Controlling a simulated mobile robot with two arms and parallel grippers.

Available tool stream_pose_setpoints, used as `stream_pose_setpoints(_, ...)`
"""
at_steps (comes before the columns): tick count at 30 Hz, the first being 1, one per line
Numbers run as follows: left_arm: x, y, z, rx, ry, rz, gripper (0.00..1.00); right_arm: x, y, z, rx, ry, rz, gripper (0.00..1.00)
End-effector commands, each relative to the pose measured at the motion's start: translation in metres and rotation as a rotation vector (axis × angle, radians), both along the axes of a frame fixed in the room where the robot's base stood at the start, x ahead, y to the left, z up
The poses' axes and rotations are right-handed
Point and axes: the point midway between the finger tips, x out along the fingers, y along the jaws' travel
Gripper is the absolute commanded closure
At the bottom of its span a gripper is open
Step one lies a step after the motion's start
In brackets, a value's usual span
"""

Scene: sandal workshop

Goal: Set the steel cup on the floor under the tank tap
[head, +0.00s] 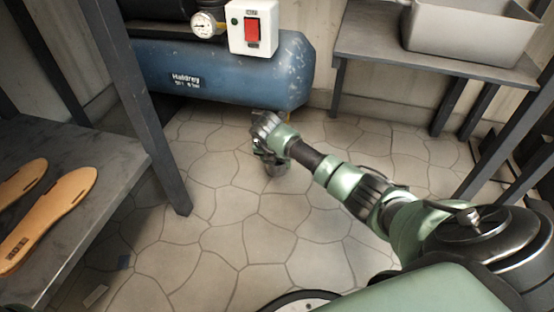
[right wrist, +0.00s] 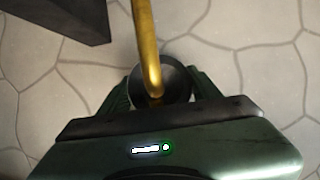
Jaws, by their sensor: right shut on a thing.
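The blue tank (head: 225,72) lies across the back in the head view. My right gripper (head: 270,158) is low in front of the tank, near the floor. It is shut on the steel cup (head: 277,170), which is mostly hidden by the gripper. In the right wrist view the round cup (right wrist: 180,82) sits between the fingers, its mouth facing the camera. A curved brass pipe (right wrist: 146,45), apparently the tank tap, passes over the cup, its lower end in front of the mouth. I cannot tell whether the cup touches the floor. My left gripper is not in view.
A dark shelf (head: 95,150) with sandal soles (head: 55,215) and a steel post (head: 140,110) stand at the left. A bench (head: 375,45) with a grey basin (head: 470,35) stands at the back right. The stone floor (head: 215,245) is mostly clear.

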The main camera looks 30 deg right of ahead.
Motion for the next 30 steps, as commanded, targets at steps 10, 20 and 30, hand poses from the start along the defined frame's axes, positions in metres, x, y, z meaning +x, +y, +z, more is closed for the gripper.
stream_pose_setpoints(10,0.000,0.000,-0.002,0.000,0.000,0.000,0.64,-0.004,-0.001,-0.010,-0.001,0.009,-0.001,0.15)
stream_pose_setpoints(20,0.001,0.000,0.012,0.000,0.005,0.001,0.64,-0.007,0.003,0.022,-0.001,0.009,0.001,0.15)
stream_pose_setpoints(30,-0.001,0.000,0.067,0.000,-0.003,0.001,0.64,-0.023,0.024,0.091,-0.002,0.005,0.001,0.15)
